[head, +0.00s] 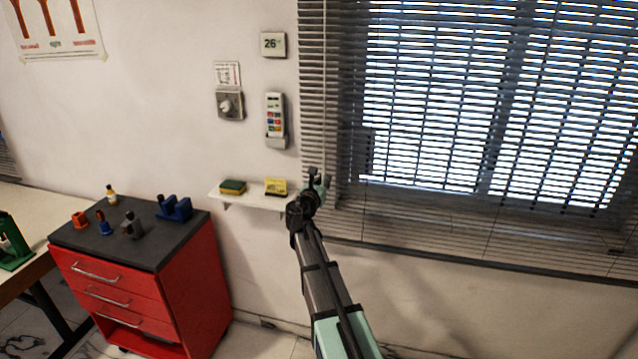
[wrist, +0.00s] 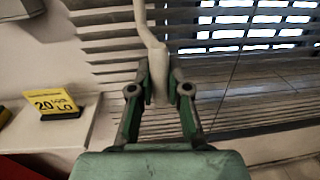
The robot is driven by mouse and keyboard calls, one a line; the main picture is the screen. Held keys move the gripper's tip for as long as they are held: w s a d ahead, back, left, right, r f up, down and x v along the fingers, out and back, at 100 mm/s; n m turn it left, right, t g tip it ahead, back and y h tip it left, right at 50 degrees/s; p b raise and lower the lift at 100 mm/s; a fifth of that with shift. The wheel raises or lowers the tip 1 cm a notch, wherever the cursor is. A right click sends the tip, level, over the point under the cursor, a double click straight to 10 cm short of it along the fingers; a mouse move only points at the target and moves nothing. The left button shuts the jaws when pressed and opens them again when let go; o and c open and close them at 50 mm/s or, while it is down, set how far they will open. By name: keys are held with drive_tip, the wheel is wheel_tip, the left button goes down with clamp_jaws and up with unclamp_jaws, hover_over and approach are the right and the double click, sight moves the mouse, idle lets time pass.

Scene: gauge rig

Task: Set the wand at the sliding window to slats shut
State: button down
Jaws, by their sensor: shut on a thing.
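The window blind (head: 480,100) covers the window at the right of the head view, and bright light shows between its slats. In the wrist view the blind (wrist: 110,48) fills the upper part behind my gripper. The pale wand (wrist: 148,30) comes down from the top of the wrist view and widens into a handle between my fingers. My gripper (wrist: 159,88) is shut on the wand's handle, one finger on each side. In the head view my gripper (head: 316,188) is at the blind's lower left corner, and the wand is too small to make out there.
A small wall shelf (head: 245,203) left of my gripper holds a sponge (head: 232,187) and a yellow card (head: 276,186), which also shows in the wrist view (wrist: 52,103). A remote in a holder (head: 276,120) hangs above. A red drawer cabinet (head: 190,285) stands lower left.

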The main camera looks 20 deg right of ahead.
drive_tip(key=shift+s+d+n+t+y+p, duration=0.1)
drive_tip(key=shift+d+n+t+y+p, duration=0.3)
drive_tip(key=shift+n+t+y, duration=0.7)
drive_tip(key=shift+s+d+n+t+y+p, duration=0.15)
drive_tip(key=shift+d+n+t+y, duration=0.55)
drive_tip(key=shift+y, duration=0.8)
drive_tip(key=shift+d+n+t+y+p, duration=0.4)
drive_tip(key=shift+n+t+y, duration=0.1)
drive_tip(key=shift+n+y, duration=0.7)
drive_tip(key=shift+y, duration=0.3)
drive_tip(key=c, duration=1.1)
unclamp_jaws()
drive_tip(key=shift+s, duration=0.1)
drive_tip(key=v, duration=1.1)
drive_tip(key=shift+s+a, duration=0.2)
drive_tip(key=shift+s, duration=0.2)
